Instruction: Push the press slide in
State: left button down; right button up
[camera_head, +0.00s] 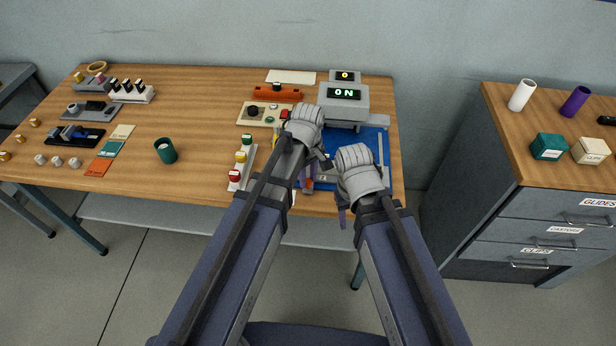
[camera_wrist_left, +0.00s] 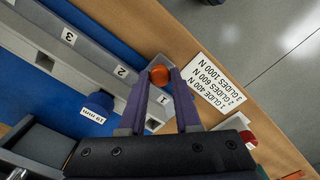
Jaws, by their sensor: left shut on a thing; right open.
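The press (camera_head: 345,98) is a grey machine with a lit ON display, at the back of a blue bed (camera_head: 382,150). In the left wrist view, a grey rail (camera_wrist_left: 95,62) marked 1, 2 and 3 runs along the blue bed. My left gripper (camera_wrist_left: 158,84) is shut on a round orange knob (camera_wrist_left: 159,74) near the mark 1. In the head view, my left gripper (camera_head: 308,182) is at the front of the bed, partly hidden by its wrist. My right gripper (camera_head: 342,214) is open and empty, to its right at the table's front edge. Which part is the slide is unclear.
A white load card (camera_wrist_left: 218,88) lies beside the rail. A green cup (camera_head: 165,151) stands further left.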

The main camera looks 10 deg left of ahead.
pick_arm(q)
jog(key=w, duration=1)
jog(key=shift+s, duration=0.2)
jog(key=c, duration=0.6)
grip_release()
notch_tip(320, 180, up, 8)
jog(key=p, duration=0.8)
jog(key=shift+f, duration=0.15)
